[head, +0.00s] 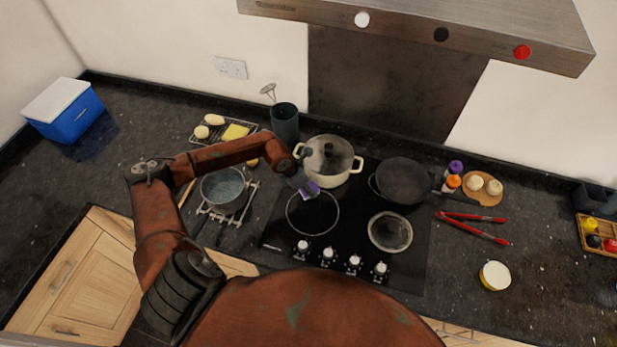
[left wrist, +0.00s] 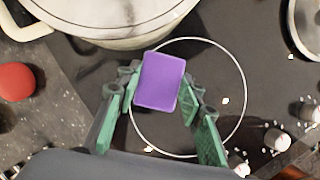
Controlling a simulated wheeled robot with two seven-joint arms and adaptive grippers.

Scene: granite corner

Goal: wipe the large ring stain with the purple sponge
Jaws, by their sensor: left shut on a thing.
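The purple sponge (head: 310,189) is between the fingers of my left gripper (head: 303,183), over the upper edge of a large thin pale ring (head: 339,214) on the black hob. In the left wrist view, my left gripper (left wrist: 163,88) is shut on the sponge (left wrist: 159,80), its green fingers on either side. The sponge covers the ring's upper left part there, and the rest of the ring (left wrist: 245,98) shows. I cannot tell whether the sponge touches the hob. My right gripper is not in view.
A cream pot (head: 342,178) with a glass lid stands close behind the sponge. A black pan (head: 404,183) is to its right, and a round rimmed glass-like disc (head: 390,232) lies in front. Hob knobs (head: 328,255) line the front. A grey saucepan (head: 222,190) sits left.

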